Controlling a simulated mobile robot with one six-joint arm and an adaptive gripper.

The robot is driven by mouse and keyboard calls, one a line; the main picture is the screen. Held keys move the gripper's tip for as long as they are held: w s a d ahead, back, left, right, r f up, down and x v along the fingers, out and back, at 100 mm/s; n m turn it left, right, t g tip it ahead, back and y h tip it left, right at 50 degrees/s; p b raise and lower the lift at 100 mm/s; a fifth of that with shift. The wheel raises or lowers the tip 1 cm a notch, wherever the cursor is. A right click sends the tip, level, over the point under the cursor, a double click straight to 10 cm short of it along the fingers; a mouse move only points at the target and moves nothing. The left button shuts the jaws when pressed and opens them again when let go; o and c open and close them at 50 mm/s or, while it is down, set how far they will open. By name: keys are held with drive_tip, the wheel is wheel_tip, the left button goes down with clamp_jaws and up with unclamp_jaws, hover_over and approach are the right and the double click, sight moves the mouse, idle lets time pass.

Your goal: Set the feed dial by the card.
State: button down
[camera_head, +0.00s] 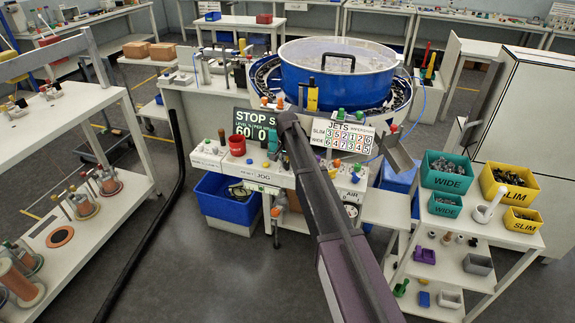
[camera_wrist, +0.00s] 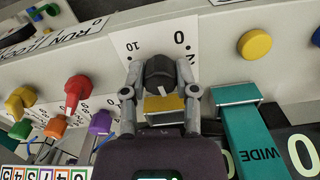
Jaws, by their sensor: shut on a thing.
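In the wrist view, my gripper (camera_wrist: 160,78) is shut on a dark round dial (camera_wrist: 160,68), one finger on each side. A pale pointer mark shows on the dial's near side. A white scale plate behind it shows 0, 10 and part of a 2; the rest is hidden. In the head view, the JETS card (camera_head: 342,137) has SLIM and WIDE rows of digits and stands on the machine's front. Part of a card with digits (camera_wrist: 40,173) shows at the lower left of the wrist view. In the head view, my arm hides the dial and gripper.
A teal WIDE piece (camera_wrist: 245,125) is close right of my gripper in the wrist view. A yellow button (camera_wrist: 255,44) and several colored knobs flank the dial. A blue bowl (camera_head: 335,75) stands behind the panel. A dark display (camera_head: 254,122) reads STOP and 60.

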drive_tip(key=m, duration=0.6)
drive_tip(key=shift+s, duration=0.2)
drive_tip(key=shift+m, duration=0.3)
drive_tip(key=shift+c, duration=1.9)
unclamp_jaws()
drive_tip(key=shift+w, duration=0.1)
drive_tip(key=shift+n, duration=0.5)
